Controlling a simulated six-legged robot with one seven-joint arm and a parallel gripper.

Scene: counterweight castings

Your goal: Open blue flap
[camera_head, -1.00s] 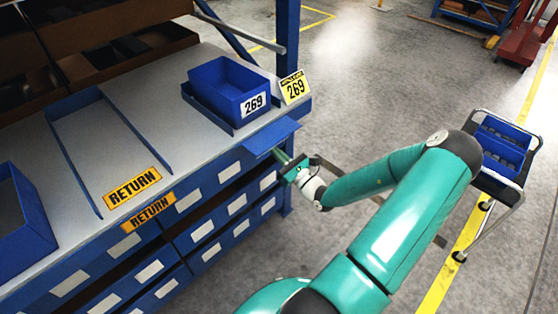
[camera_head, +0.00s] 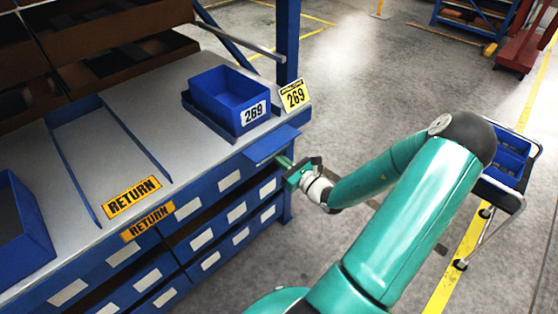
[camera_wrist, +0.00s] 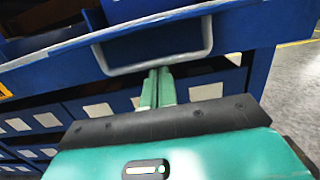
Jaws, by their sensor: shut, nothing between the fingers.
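The blue flap (camera_head: 272,144) sticks out as a flat plate from the bench's front edge, near its right corner and below the blue bin marked 269. My gripper (camera_head: 284,161) is at the flap's outer side, with its fingers just below the plate in the picture. In the wrist view my gripper's green fingers (camera_wrist: 160,76) are shut together and empty.
A RETURN chute (camera_head: 95,145) lies to the left. Labelled drawers (camera_head: 187,209) fill the bench front. A cart (camera_head: 508,165) stands at right; floor between is clear.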

